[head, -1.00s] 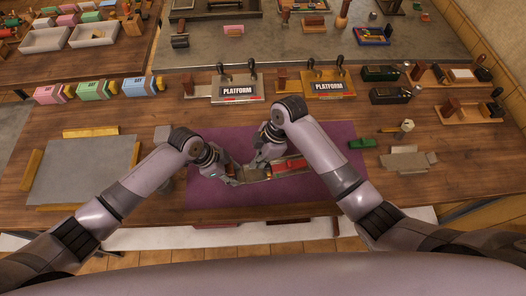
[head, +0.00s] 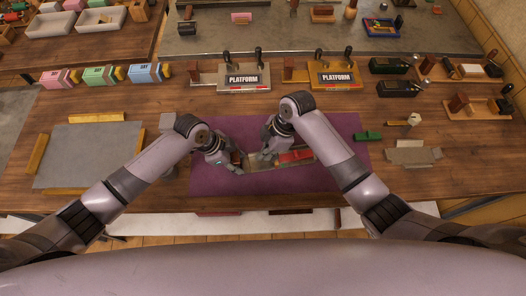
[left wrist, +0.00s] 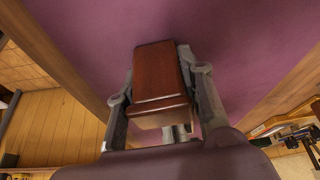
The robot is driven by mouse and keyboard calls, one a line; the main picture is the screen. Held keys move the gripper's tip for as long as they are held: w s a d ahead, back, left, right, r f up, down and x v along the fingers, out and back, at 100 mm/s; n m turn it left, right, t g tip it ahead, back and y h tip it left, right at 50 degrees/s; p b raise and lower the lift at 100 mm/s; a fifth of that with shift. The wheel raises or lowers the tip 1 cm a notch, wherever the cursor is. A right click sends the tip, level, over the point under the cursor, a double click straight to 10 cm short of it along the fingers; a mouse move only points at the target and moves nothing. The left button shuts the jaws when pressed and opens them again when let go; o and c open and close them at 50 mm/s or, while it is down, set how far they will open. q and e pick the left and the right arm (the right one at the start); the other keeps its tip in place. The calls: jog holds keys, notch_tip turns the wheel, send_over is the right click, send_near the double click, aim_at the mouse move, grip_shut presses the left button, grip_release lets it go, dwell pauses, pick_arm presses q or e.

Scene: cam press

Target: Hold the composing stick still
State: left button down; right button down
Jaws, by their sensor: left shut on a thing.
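The composing stick appears to be the long greyish piece (head: 262,165) on the purple mat (head: 215,185), with a red part (head: 294,156) at its right. My left gripper (head: 238,168) is at its left end. In the left wrist view, my left gripper (left wrist: 163,80) has its fingers on both sides of a reddish-brown block (left wrist: 158,72) and is shut on it, over the mat. Whether this block belongs to the stick cannot be told. My right gripper (head: 264,155) is just right of the left one, close over the stick; its fingers are too small to read.
Two PLATFORM stands (head: 244,79) (head: 338,77) are behind the mat. A green piece (head: 367,136) lies at the mat's right edge, with grey plates (head: 413,154) further right. A grey sheet (head: 86,155) with yellow bars lies at left.

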pick_arm(q)
jog(key=shift+a, duration=0.3)
pick_arm(e)
jog(key=shift+w+d+f, duration=0.1)
jog(key=shift+d, duration=0.25)
pick_arm(q)
jog(key=shift+f, duration=0.1)
pick_arm(e)
jog(key=shift+d+r, duration=0.1)
jog(key=shift+r, duration=0.15)
pick_arm(q)
jog(key=shift+s, duration=0.1)
pick_arm(e)
jog(key=v, duration=0.8)
jog(key=shift+a+r, duration=0.25)
pick_arm(q)
jog(key=shift+d, duration=0.15)
pick_arm(e)
jog(key=shift+d+r, duration=0.1)
jog(key=shift+r, duration=0.45)
jog(key=shift+r, duration=0.1)
pick_arm(q)
jog(key=c, duration=1)
grip_release()
